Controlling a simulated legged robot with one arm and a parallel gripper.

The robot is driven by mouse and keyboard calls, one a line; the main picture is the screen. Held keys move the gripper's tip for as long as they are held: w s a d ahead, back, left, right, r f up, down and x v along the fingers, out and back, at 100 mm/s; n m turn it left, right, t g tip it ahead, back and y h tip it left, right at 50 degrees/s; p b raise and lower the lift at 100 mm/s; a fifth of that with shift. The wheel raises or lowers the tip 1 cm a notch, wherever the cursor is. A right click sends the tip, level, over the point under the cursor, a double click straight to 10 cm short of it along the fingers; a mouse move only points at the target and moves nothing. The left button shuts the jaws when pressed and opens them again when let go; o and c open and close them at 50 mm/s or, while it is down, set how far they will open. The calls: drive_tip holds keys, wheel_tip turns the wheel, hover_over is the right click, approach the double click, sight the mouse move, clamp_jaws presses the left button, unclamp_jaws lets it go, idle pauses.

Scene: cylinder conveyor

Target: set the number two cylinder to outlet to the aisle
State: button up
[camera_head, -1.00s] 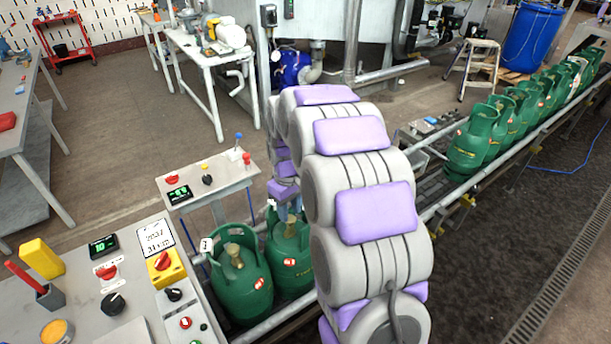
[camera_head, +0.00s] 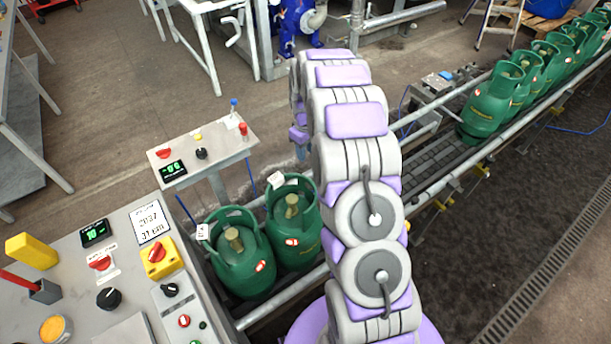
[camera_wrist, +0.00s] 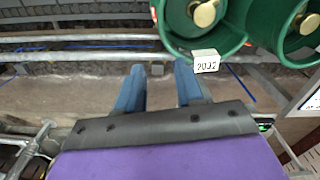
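Two green gas cylinders stand side by side at the near end of the conveyor: a left one (camera_head: 242,262) and a right one (camera_head: 295,232). Each has an open collar, a brass valve and a white tag; the tag numbers are too small to read in the head view. In the wrist view, two collars with brass valves show at the top right, and a white tag (camera_wrist: 206,61) hangs by the left cylinder (camera_wrist: 200,28). My gripper (camera_wrist: 159,80) is open, with nothing between its blue fingers, beside and apart from that cylinder.
Several more green cylinders (camera_head: 510,85) line the conveyor (camera_head: 436,165) at the upper right. A control desk (camera_head: 75,290) stands at the left. A small panel table (camera_head: 222,147) stands behind the two cylinders. The belt between the cylinder groups is bare.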

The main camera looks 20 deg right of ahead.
sight(304, 175)
drive_tip(key=shift+a+f+b, duration=0.15)
drive_tip(key=shift+f+b, duration=0.85)
drive_tip(key=shift+f, duration=6.05)
drive_tip(key=shift+a, duration=0.3)
drive_tip(key=shift+c, duration=0.2)
drive_tip(key=shift+a, duration=0.1)
drive_tip(key=shift+c, duration=0.8)
drive_tip(key=shift+d, duration=0.2)
clamp_jaws()
drive_tip(key=shift+r, duration=0.1)
